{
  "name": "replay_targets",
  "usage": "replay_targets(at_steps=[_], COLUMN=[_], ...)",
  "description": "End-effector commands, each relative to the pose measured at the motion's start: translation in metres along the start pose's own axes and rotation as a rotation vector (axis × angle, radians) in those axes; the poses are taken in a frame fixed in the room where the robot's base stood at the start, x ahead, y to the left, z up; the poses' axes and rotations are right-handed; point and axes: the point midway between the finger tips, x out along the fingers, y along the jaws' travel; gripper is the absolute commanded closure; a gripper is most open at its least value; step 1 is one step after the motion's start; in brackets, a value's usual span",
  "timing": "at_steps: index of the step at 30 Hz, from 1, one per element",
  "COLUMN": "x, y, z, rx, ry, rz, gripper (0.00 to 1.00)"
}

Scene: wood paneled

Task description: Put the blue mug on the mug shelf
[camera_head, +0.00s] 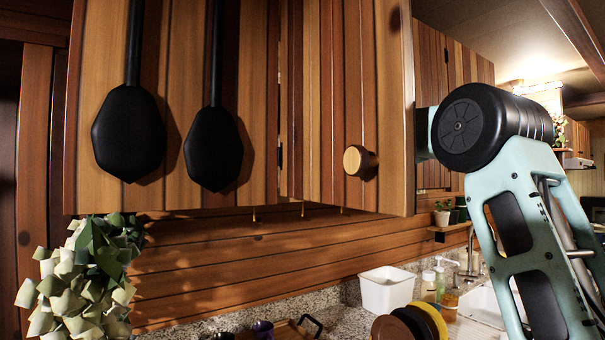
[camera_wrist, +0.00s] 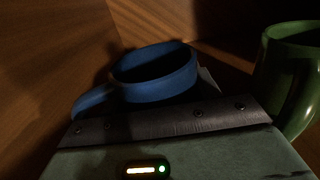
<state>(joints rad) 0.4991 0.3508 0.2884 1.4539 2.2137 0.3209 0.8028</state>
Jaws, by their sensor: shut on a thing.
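The blue mug (camera_wrist: 158,75) is in the middle of the wrist view, its rim towards the camera and its handle reaching to the lower left. My gripper (camera_wrist: 170,118) is shut on the blue mug; part of a fingertip shows at the mug's right side. Dark wooden panels (camera_wrist: 50,60) surround the mug; whether it touches a shelf surface cannot be told. A green mug (camera_wrist: 288,80) stands close by on the right. In the head view my gripper and the blue mug are hidden; my arm reaches behind the wooden cabinet at the right.
A wooden cabinet door (camera_head: 340,90) with a round knob (camera_head: 358,160) hangs above the counter, beside my arm. Two black utensils (camera_head: 128,130) hang at the left. Below are a white bin (camera_head: 386,290), bottles (camera_head: 438,280) and a sink (camera_head: 482,305). A plant (camera_head: 85,280) stands at the lower left.

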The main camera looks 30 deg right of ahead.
Motion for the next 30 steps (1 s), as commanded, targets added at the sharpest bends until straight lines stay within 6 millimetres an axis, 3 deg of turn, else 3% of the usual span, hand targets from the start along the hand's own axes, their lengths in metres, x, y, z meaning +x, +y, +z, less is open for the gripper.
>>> replay_targets(at_steps=[23, 24, 25, 26, 30], x=[-0.0002, -0.0002, -0.0002, -0.0002, -0.0001], y=[0.0002, 0.0002, 0.0002, 0.0002, 0.0001], z=[-0.0057, -0.0044, -0.0043, -0.0044, -0.0047], rx=[-0.001, -0.001, 0.0, 0.0, 0.0], ry=[-0.002, -0.002, -0.002, -0.001, -0.001], rz=[0.0, 0.0, 0.0, 0.0, 0.0], gripper=[0.69, 0.28, 0.2, 0.14, 0.14])
